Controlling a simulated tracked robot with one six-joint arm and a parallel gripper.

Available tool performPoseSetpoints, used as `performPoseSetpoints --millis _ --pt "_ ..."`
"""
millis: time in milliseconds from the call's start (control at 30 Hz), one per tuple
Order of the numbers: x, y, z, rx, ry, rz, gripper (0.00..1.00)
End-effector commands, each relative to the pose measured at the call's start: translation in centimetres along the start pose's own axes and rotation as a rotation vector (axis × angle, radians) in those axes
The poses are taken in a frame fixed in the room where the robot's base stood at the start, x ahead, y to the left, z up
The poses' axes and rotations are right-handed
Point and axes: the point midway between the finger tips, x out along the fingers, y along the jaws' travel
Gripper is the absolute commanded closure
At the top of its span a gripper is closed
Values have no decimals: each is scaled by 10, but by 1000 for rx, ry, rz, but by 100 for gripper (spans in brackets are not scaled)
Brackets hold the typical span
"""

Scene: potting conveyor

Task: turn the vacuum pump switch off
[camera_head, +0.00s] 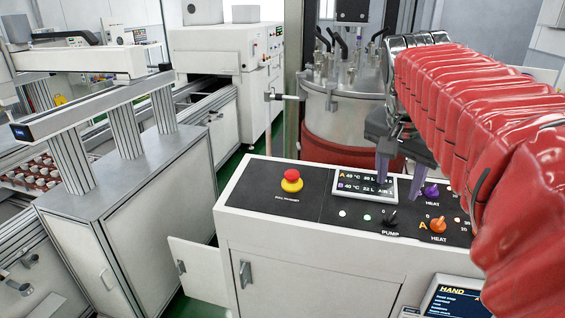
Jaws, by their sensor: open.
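The pump switch (391,219) is a small black knob on the dark top panel of the white cabinet, with the label PUMP below it. A green light (367,217) shows to its left. My gripper (402,178) is above the panel, its purple-grey fingers pointing down and apart, with nothing between them. It is behind and above the pump switch, near the display and the purple heat knob. The exact height of the fingertips over the panel is hard to tell.
A purple heat knob (430,190) and an orange heat knob (438,225) sit right of the switch. A display (364,184) and a red emergency button (292,179) lie to the left. A metal vessel (344,118) stands behind. A cabinet door (197,270) hangs open.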

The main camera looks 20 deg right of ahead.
Motion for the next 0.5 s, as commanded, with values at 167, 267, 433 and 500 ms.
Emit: performPoseSetpoints --millis 167,267,433,500 --pt "22 0 1 0 -2 1 54" --pt "37 0 1 0 -3 2 54" --pt "63 1 1 0 -3 2 54" --pt "74 0 1 0 -2 2 54"
